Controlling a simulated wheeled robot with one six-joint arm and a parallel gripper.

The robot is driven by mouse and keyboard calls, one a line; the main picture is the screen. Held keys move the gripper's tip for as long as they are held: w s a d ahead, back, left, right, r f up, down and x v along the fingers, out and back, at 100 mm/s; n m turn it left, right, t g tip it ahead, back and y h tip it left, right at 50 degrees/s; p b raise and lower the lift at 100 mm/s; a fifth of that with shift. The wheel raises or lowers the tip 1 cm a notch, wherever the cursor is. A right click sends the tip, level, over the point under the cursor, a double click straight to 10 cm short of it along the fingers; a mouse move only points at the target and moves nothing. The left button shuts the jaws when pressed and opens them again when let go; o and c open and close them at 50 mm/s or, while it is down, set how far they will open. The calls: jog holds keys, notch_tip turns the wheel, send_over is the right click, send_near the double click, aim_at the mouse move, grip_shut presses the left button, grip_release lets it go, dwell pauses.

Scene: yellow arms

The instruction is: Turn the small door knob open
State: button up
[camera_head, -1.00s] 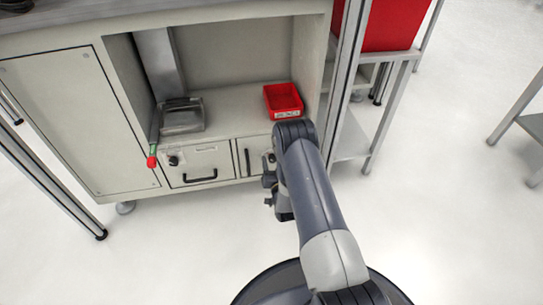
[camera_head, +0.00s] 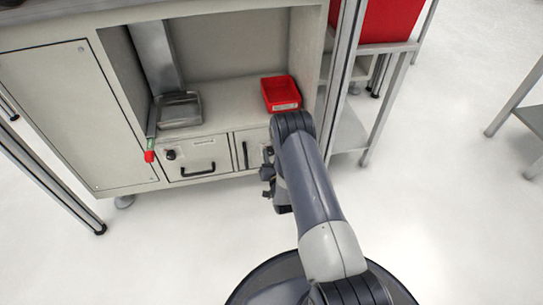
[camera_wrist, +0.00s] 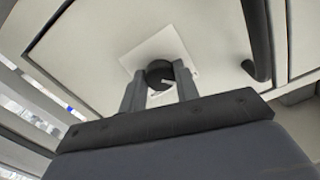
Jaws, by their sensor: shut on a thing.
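The small door (camera_head: 252,143) is the narrow light panel low on the cabinet, with a dark vertical handle (camera_head: 245,155). Its small round black knob (camera_wrist: 158,71) sits on a pale square plate (camera_wrist: 162,50) in the wrist view. My gripper (camera_wrist: 158,80) has one finger on each side of the knob and is shut on it. In the head view, my gripper (camera_head: 268,172) is in front of the door's right part, and my arm hides much of that area. The door looks closed, flush with the cabinet front.
A drawer (camera_head: 197,160) with a black handle and its own knob (camera_head: 170,154) is to the left. A red bin (camera_head: 281,93) and a grey tray (camera_head: 179,109) stand on the shelf above. A metal rack (camera_head: 348,132) stands to the right. The floor in front is clear.

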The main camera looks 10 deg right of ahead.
jog(key=m, duration=0.8)
jog(key=shift+m, duration=0.4)
jog(key=m, duration=0.4)
jog(key=shift+m, duration=2.5)
jog(key=o, duration=1)
